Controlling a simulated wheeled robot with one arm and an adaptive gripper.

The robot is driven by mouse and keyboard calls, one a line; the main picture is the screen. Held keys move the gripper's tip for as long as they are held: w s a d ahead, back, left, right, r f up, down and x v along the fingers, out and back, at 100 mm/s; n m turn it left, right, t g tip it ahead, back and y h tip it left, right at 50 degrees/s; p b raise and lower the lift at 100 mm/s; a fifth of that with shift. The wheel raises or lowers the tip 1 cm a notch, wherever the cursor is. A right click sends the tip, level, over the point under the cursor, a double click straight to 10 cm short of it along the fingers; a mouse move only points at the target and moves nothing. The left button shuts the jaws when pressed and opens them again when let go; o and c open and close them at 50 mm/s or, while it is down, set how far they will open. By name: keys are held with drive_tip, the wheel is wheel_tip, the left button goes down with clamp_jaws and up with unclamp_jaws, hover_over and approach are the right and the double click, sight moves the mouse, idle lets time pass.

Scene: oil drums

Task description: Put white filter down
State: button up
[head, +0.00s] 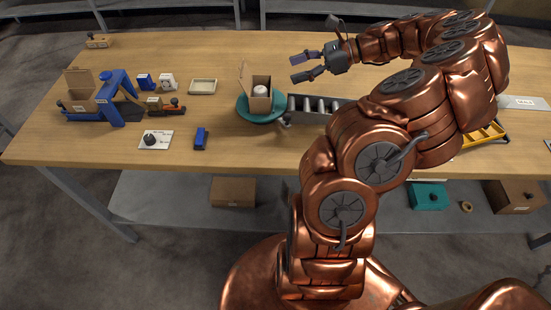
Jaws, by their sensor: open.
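A white round-topped object (260,90), which looks like the white filter, sits inside an open cardboard box (259,104). Its lower part is hidden by the box wall. The box stands on a teal round plate (247,113) on the wooden table. My gripper (295,69) is open and empty. It is up and to the right of the box, apart from it, with its fingers pointing left.
A grey roller conveyor (318,106) lies right of the plate, partly behind my arm. A beige tray (203,87), small blue and white boxes (168,81) and a blue frame (117,97) stand on the left.

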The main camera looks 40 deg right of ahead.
drive_tip(key=s+a+r+n+g, duration=0.1)
drive_tip(key=a+r+n+g, duration=0.3)
drive_tip(key=a, duration=0.6)
drive_tip(key=a+n+g, duration=0.3)
drive_tip(key=a+n, duration=0.3)
drive_tip(key=a, duration=0.5)
drive_tip(key=s+a+f+n+g+h, duration=0.25)
drive_tip(key=s+a+n+h, duration=0.25)
drive_tip(key=s+a+n, duration=0.35)
drive_tip(key=s+f+n+h, duration=0.2)
drive_tip(key=s+n, duration=0.1)
drive_tip(key=s, duration=0.4)
drive_tip(key=s+d+f+n+h, duration=0.1)
drive_tip(key=s+f+n+h, duration=0.1)
drive_tip(key=s, duration=0.5)
drive_tip(key=shift+d+n+g+h, duration=0.25)
drive_tip(key=shift+n+g+h, duration=0.2)
drive_tip(key=shift+n+h, duration=0.45)
drive_tip(key=shift+f, duration=0.1)
